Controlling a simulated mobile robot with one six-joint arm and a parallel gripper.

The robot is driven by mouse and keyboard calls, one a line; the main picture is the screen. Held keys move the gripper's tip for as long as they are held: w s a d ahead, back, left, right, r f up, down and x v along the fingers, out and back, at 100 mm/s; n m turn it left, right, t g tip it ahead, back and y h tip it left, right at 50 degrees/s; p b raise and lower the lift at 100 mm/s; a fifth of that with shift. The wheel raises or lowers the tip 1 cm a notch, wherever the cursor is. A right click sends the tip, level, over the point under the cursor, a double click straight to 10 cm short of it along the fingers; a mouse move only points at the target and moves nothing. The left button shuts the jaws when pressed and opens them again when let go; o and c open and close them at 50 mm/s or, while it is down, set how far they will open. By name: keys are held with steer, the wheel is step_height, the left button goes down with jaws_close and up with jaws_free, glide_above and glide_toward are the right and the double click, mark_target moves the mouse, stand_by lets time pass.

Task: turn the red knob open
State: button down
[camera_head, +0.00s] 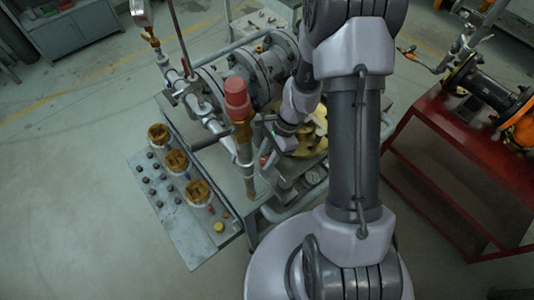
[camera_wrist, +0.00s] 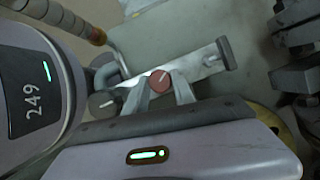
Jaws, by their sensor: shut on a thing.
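The red knob (camera_wrist: 159,81) is round with a white pointer line and sits on a pale metal bar-like panel in the wrist view. The line is tilted, its upper end toward the right. My gripper (camera_wrist: 162,87) has one grey finger on each side of the knob and is shut on it. In the head view my gripper (camera_head: 272,150) is low beside the pipework; its fingers and the knob are mostly hidden there by my arm.
A red-capped pipe (camera_head: 237,98) rises close left of my gripper. A grey control panel (camera_head: 175,210) is lower left; a red stand (camera_head: 455,150) is right. Floor between is clear.

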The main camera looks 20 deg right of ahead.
steer(key=n+g+p, duration=0.1)
steer(key=n, duration=0.1)
steer(key=n+g+p, duration=0.1)
steer(key=n, duration=0.2)
steer(key=shift+w+a+r+n+h, duration=0.1)
steer(key=shift+w+n+h, duration=0.05)
steer(key=shift+n+h, duration=0.2)
steer(key=n+h, duration=0.1)
steer(key=n, duration=0.1)
steer(key=n+g+p, duration=0.1)
steer(key=n, duration=0.2)
steer(key=shift+w+h+p, duration=0.1)
steer(key=shift+h+p, duration=0.2)
steer(key=shift+h, duration=0.05)
steer(key=shift+a+n+g, duration=0.1)
steer(key=shift+n+g, duration=0.2)
steer(key=shift+n, duration=0.05)
steer(key=c, duration=1.1)
jaws_free()
steer(key=shift+o, duration=0.2)
steer(key=p+v, duration=0.4)
steer(key=v, duration=1.3)
steer(key=shift+r, duration=0.15)
